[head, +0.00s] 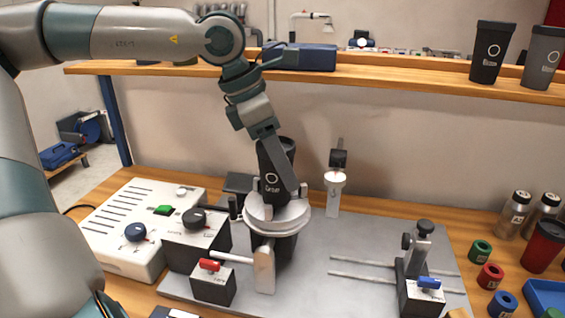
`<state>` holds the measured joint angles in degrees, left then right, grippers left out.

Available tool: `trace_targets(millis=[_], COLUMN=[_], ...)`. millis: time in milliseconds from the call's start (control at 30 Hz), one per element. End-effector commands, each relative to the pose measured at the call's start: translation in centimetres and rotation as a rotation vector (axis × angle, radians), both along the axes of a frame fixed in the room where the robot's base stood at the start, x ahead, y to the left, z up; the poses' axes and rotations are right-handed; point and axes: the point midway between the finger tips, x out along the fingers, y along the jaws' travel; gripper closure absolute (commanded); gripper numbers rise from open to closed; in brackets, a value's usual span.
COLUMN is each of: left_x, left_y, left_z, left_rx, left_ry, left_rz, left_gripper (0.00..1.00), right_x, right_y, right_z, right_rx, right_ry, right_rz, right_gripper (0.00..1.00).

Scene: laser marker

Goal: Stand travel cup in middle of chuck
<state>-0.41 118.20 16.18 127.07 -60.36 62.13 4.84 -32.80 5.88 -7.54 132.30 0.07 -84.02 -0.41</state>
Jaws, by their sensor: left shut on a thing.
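The black travel cup (270,181) with a pale ring logo is upright over the round pale chuck (283,222), among its small upright jaws. My left gripper (287,178) reaches down from above and is shut on the cup, one dark finger crossing its front right side. The cup's base is partly hidden by the jaws, so I cannot tell whether it touches the chuck face. My right gripper is not in view.
The marker head (336,180) stands behind the chuck. A box with a red lever (209,265) and a blue-lever slide (428,283) stand in front. A white control box (130,225) is at left. More cups (490,52) stand on the shelf; rings (490,276) lie at right.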

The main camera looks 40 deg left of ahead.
Motion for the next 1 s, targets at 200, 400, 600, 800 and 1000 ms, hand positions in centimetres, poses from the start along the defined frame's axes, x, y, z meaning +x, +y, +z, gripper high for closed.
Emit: trace_targets(millis=[200, 400, 600, 800, 1000], left_x=[0.0, 0.0, 0.0, 0.0, -0.2], left_y=[0.0, 0.0, 0.0, 0.0, 0.2], left_z=[-0.1, -0.2, -0.2, -0.1, 1.0], left_rx=[0.000, 0.001, 0.001, 0.001, 0.000], left_ry=[-0.001, -0.001, -0.001, -0.001, -0.005], left_rz=[0.000, 0.000, 0.000, 0.000, 0.002], left_gripper=[0.56, 0.35, 0.28, 0.28, 0.28], right_x=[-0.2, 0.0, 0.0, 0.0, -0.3], right_y=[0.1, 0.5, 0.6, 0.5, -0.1], right_z=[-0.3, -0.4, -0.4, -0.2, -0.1], right_rx=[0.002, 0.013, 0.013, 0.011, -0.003], right_ry=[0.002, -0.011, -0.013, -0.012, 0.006], right_rz=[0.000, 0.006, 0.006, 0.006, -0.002], right_gripper=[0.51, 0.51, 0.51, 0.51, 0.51])
